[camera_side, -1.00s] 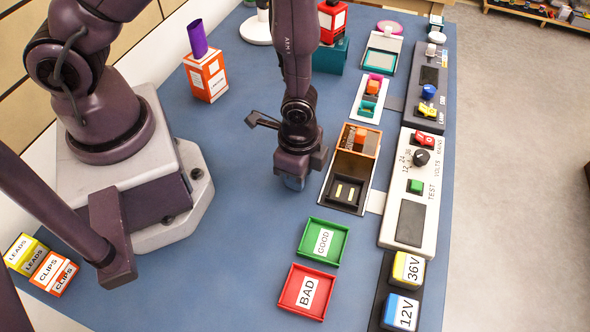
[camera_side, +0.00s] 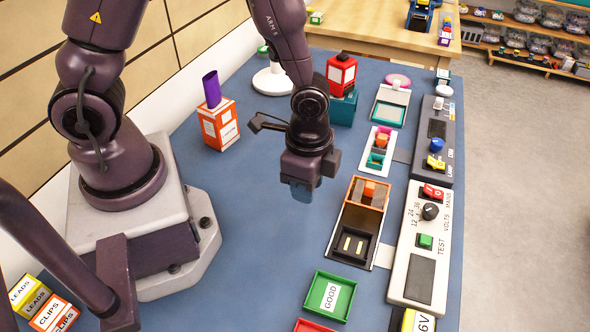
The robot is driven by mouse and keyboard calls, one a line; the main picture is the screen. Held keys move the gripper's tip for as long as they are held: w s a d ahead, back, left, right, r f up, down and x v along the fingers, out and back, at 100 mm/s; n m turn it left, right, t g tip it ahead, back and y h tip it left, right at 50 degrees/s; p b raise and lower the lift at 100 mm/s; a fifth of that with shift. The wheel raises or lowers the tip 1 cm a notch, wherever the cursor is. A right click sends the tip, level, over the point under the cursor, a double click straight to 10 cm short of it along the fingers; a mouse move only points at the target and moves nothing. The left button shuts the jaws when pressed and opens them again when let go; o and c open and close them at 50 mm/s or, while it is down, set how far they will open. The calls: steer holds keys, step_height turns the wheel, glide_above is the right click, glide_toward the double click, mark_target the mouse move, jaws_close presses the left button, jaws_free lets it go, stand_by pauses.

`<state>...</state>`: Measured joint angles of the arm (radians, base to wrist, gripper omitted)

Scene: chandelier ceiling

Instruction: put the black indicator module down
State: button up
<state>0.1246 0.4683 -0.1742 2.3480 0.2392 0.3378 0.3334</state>
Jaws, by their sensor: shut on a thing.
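My gripper (camera_side: 302,191) points down above the blue mat, left of the socket panel and clear of it. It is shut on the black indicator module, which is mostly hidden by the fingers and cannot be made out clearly. A black socket (camera_side: 352,246) with two pale contact strips sits empty in the panel to the right. An orange-brown compartment (camera_side: 370,193) with an orange block is just behind it.
A green GOOD tray (camera_side: 329,296) and a partly cut-off red tray (camera_side: 312,327) lie in front. A white meter unit (camera_side: 419,265) stands right. An orange box (camera_side: 218,125) and a teal block with a red item (camera_side: 342,107) stand behind. The mat below my gripper is clear.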

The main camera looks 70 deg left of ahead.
steer(key=s+a+r+n, duration=0.2)
steer(key=a+n, duration=0.7)
steer(key=a, duration=0.3)
steer(key=s+a+r+n, duration=0.1)
steer(key=s+a+n, duration=0.2)
steer(key=a+n, duration=0.75)
steer(key=shift+m, duration=0.45)
steer(key=w+a+f, duration=0.6)
steer(key=w, duration=0.1)
steer(key=w+a+f, duration=0.3)
steer(key=w, duration=0.1)
steer(key=shift+w+a, duration=0.15)
steer(key=shift+a, duration=0.2)
steer(key=shift+w+a+f, duration=0.1)
steer(key=shift+f, duration=0.85)
steer(key=shift+w+a+f, duration=0.1)
steer(key=shift+f, duration=0.8)
steer(key=shift+f, duration=0.1)
steer(key=o, duration=0.9)
